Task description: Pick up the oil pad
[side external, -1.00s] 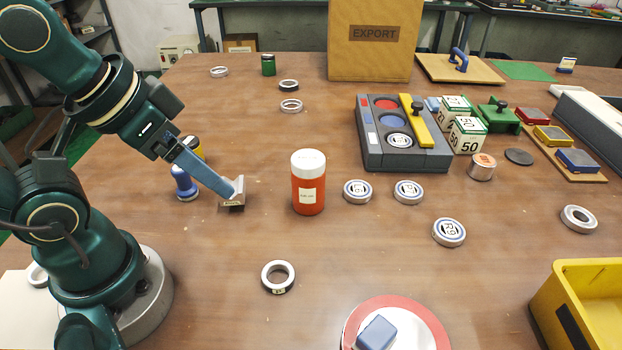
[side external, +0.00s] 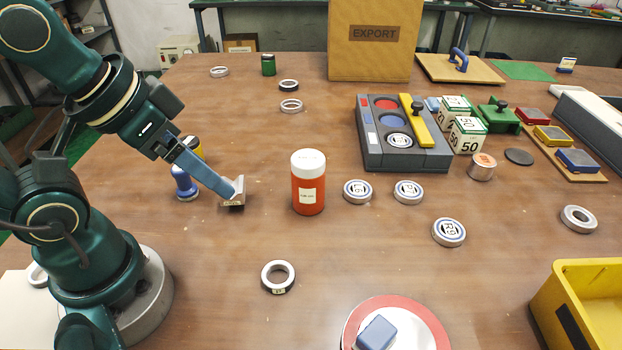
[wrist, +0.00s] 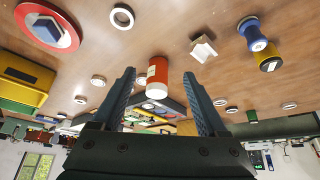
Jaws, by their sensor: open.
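No thing is marked as the oil pad, so I cannot tell which it is. A blue block (side external: 376,333) sits on a red-rimmed white disc (side external: 437,329) at the front; the block also shows in the wrist view (wrist: 47,31). My gripper (side external: 232,188) is at the left, low over the table and far from these. It is open with nothing between its fingers (wrist: 160,74). Its tip overlaps a small pale block (side external: 233,200) in the side view; contact is unclear.
An orange jar with a white lid (side external: 308,184) stands right of my gripper. Blue and yellow-black handled items (side external: 186,184) stand behind it. Labelled rings, a grey tray (side external: 400,160) and a yellow bin (side external: 580,268) lie rightward. The centre front is mostly clear.

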